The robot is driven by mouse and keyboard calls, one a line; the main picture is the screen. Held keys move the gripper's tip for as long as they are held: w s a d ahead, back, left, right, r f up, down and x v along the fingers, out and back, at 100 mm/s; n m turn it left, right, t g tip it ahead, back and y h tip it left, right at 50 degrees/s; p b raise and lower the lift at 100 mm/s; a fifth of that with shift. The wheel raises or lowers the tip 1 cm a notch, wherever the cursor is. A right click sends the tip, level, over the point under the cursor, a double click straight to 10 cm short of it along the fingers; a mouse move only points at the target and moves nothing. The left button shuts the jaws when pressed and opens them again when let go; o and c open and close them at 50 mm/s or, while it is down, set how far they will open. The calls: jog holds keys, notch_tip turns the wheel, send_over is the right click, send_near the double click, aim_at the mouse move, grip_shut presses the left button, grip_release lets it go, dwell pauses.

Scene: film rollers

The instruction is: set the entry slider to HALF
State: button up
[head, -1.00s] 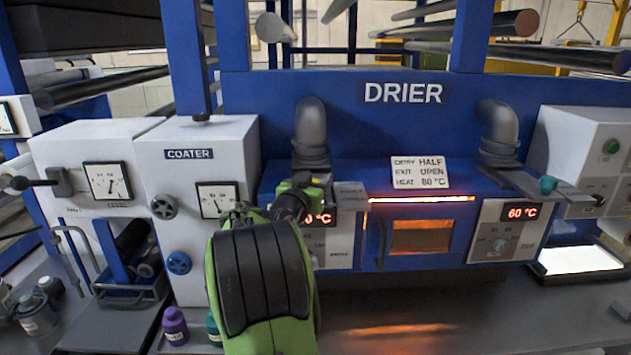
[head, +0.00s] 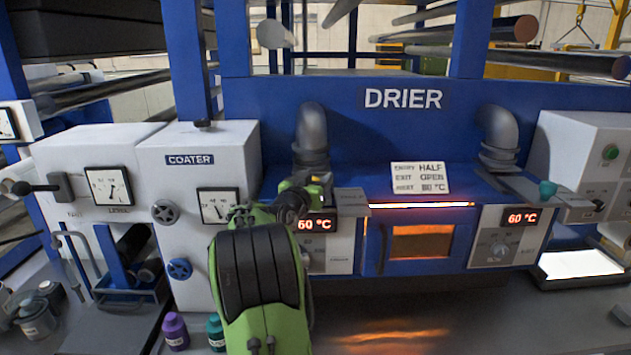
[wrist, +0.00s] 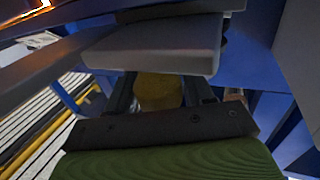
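The drier's sign (head: 420,178) reads ENTRY HALF, EXIT OPEN, HEAT 80 °C. The entry slider's grey plate (head: 352,201) shows on the drier's left side; its knob is hidden behind my arm in the head view. In the wrist view an amber knob (wrist: 158,92) sits between the dark fingers of my gripper (wrist: 160,98), just below a grey plate edge (wrist: 150,52). The fingers lie close on both sides of the knob; whether they press on it I cannot tell. The exit slider's teal knob (head: 547,188) is at the drier's right end.
Two bent grey pipes (head: 312,130) rise from the drier top. The coater (head: 195,205) stands close left of my arm. Both drier displays (head: 520,218) read 60 °C. Purple and teal bottles (head: 175,331) stand on the bench at front left. The bench before the drier is clear.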

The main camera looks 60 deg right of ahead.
jog(key=shift+o, duration=1)
jog(key=s+a+b, duration=0.1)
jog(key=a+b, duration=0.3)
jog(key=a, duration=1.1)
jog(key=shift+s+a, duration=0.15)
jog(key=shift+a, duration=0.25)
